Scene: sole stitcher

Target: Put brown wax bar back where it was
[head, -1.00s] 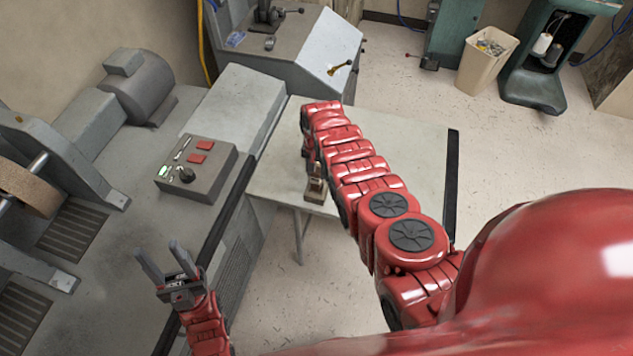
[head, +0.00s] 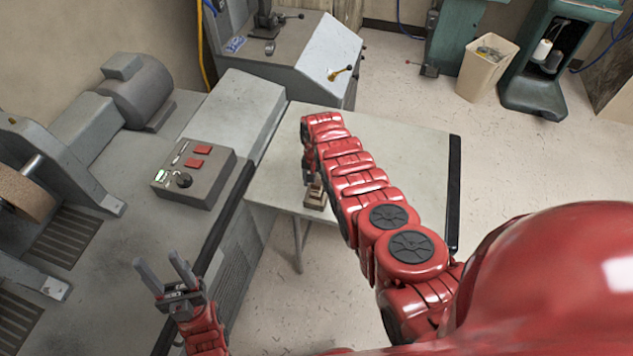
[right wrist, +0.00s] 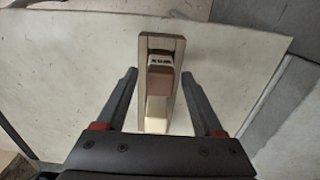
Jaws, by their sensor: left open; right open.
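A narrow wooden holder (head: 315,200) sits on the pale table near its front left edge. In the right wrist view the holder (right wrist: 172,45) runs lengthwise between my fingers. A brown wax bar (right wrist: 159,81) lies in it, and a cream-coloured block (right wrist: 155,112) shows closer to the wrist. My right gripper (right wrist: 159,76) is open, with one finger on each side of the holder and visible gaps to the bar. Its arm hides most of it in the head view.
The pale table (head: 410,150) is otherwise clear where visible. A control box (head: 195,173) with red buttons stands on the bench (head: 120,245) at left. A grinding wheel (head: 25,195) is further left. A bin (head: 487,68) stands on the floor at the back.

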